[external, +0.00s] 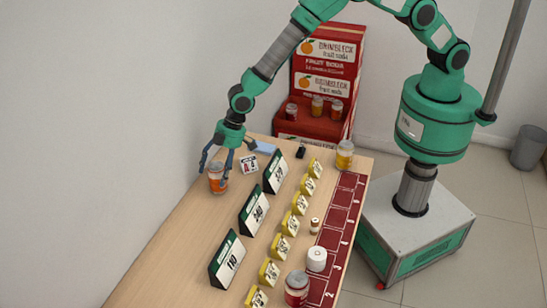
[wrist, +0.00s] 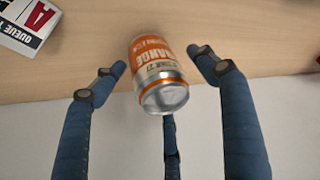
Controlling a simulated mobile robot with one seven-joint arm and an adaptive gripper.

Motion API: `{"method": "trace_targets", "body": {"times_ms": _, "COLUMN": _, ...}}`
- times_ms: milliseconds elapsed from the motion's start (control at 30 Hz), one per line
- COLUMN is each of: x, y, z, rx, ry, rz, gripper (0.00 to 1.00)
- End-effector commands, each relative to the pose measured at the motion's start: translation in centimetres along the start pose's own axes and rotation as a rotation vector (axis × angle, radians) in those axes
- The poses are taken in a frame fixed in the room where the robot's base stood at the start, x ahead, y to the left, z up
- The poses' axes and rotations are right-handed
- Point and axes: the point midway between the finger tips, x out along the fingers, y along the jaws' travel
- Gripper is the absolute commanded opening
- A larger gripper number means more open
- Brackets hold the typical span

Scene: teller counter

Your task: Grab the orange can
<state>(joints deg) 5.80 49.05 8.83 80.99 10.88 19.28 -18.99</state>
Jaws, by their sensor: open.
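The orange can (external: 217,178) stands at the far left end of the wooden counter in the external view, close to the wall. In the wrist view the orange can (wrist: 156,66) has an orange and white label and a silver end, and sits between the spread fingers. My gripper (external: 222,167) is over and around the can, with its fingers apart. In the wrist view my gripper (wrist: 162,75) has one blue finger left, one right and one below the can. The left and right fingers show gaps to it; whether the lower finger touches is unclear.
A white queue sign (external: 249,164) stands just right of the can and also shows in the wrist view (wrist: 38,22). Dark green price signs (external: 253,209) and yellow tags (external: 290,222) line the counter (external: 180,240).

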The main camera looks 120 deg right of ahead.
Motion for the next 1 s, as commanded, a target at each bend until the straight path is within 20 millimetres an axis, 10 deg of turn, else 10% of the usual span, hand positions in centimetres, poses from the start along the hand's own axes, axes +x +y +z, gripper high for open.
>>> {"method": "trace_targets", "body": {"times_ms": 633, "x": 0.37, "y": 0.00, "z": -0.06, "rx": 0.000, "ry": 0.001, "rz": 0.000, "gripper": 0.73}}
{"method": "trace_targets", "body": {"times_ms": 1000, "x": 0.31, "y": 0.00, "z": -0.17, "rx": 0.000, "ry": 0.002, "rz": 0.000, "gripper": 0.17}}
